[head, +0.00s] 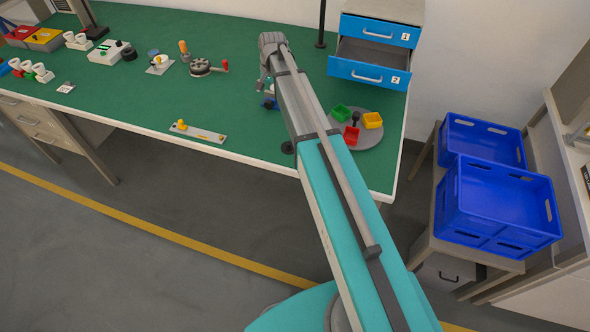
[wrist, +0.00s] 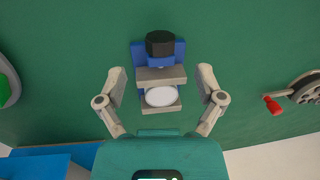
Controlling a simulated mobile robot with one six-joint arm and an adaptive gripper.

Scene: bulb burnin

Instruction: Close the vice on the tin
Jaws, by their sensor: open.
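The vice (wrist: 180,52) is blue with grey jaws and a black knob (wrist: 160,43), and stands on the green bench top. In the head view only a blue part of the vice (head: 270,103) shows below the end of my arm. The tin (wrist: 160,96) shows as a white disc at the grey jaws; I cannot tell whether both jaws touch it. My gripper (wrist: 161,71) is open and empty, with one finger on each side of the vice, apart from it. In the head view my arm largely hides the vice and the tin.
A crank with a red handle (wrist: 272,105) is at the right of the wrist view. In the head view a blue drawer unit (head: 368,70), with its lower drawer open, and a round tray (head: 375,138) with coloured bins stand right of my arm. The bench front is mostly clear.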

